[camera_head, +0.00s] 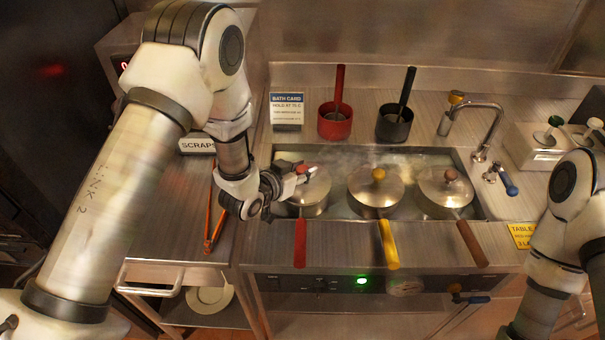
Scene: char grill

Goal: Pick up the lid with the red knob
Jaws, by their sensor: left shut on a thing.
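The lid with the red knob (316,187) is a domed metal lid on the left pot, whose red handle (300,243) points to the front. My left gripper (291,178) reaches in from the left at the top of this lid and is shut on its red knob, which it mostly hides. The lid appears to sit on or very close to the pot; a small gap cannot be told. My right arm (570,225) is at the right edge, with its gripper out of view.
A yellow-knobbed lid (376,190) and a brown-knobbed lid (446,190) cover the other pots in the steaming basin (340,212). Behind stand a red container (335,126) and a black container (393,129). A faucet (488,125) is at right; orange tongs (211,225) lie left.

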